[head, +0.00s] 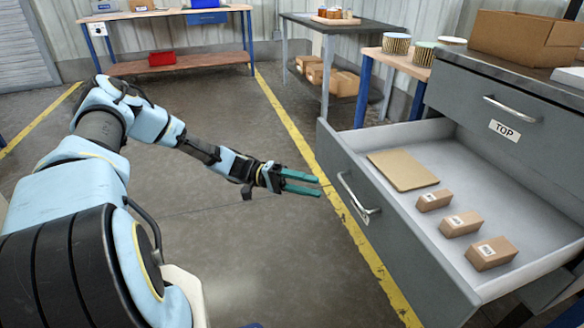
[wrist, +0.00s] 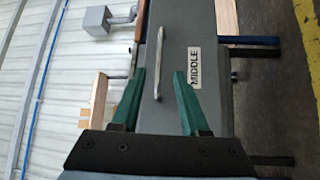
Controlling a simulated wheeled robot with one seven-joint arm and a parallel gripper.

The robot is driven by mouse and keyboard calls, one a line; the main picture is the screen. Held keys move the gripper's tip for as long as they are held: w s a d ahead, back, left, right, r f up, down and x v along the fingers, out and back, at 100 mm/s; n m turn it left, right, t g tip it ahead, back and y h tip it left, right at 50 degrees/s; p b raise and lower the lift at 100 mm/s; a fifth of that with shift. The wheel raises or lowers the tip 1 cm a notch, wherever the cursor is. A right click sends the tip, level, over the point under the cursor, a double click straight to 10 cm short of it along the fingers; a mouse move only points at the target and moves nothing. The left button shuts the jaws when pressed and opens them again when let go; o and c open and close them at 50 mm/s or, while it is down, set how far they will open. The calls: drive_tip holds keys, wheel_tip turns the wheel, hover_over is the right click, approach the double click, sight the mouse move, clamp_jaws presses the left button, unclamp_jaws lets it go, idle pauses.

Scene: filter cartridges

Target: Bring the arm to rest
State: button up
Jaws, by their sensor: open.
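My gripper (head: 302,183) has green fingers and hangs over the open floor, to the left of the open drawer (head: 340,165). In the wrist view my gripper (wrist: 158,85) has its two fingers apart with nothing between them. Beyond the fingers is a grey front with a metal handle (wrist: 158,65) and a label (wrist: 195,67) reading MIDDLE. My arm reaches out from the lower left of the head view, bent at the elbow.
The open drawer holds three small boxes (head: 460,223) and a flat brown piece (head: 403,170). A label (head: 504,131) reading TOP is on the shut drawer above. Filter cartridges (head: 396,43) stand on a wooden table behind. The floor (head: 240,230) around my gripper is clear.

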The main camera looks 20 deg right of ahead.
drive_tip(key=s+a+n+t+y, duration=0.1)
drive_tip(key=a+n+t+y, duration=0.3)
drive_tip(key=a+t+y, duration=0.7)
drive_tip(key=a+r+n+t+y, duration=0.1)
drive_tip(key=a+r+n+t, duration=0.2)
drive_tip(key=a+r, duration=0.5)
drive_tip(key=a+r+n+t+y, duration=0.1)
drive_tip(key=a+r+n+t, duration=0.2)
drive_tip(key=a, duration=0.9)
wheel_tip(320, 180, up, 23)
drive_tip(key=p, duration=2.1)
drive_tip(key=shift+w+g, duration=0.3)
drive_tip(key=shift+w, duration=0.05)
drive_tip(key=shift+f, duration=0.2)
idle(1.3)
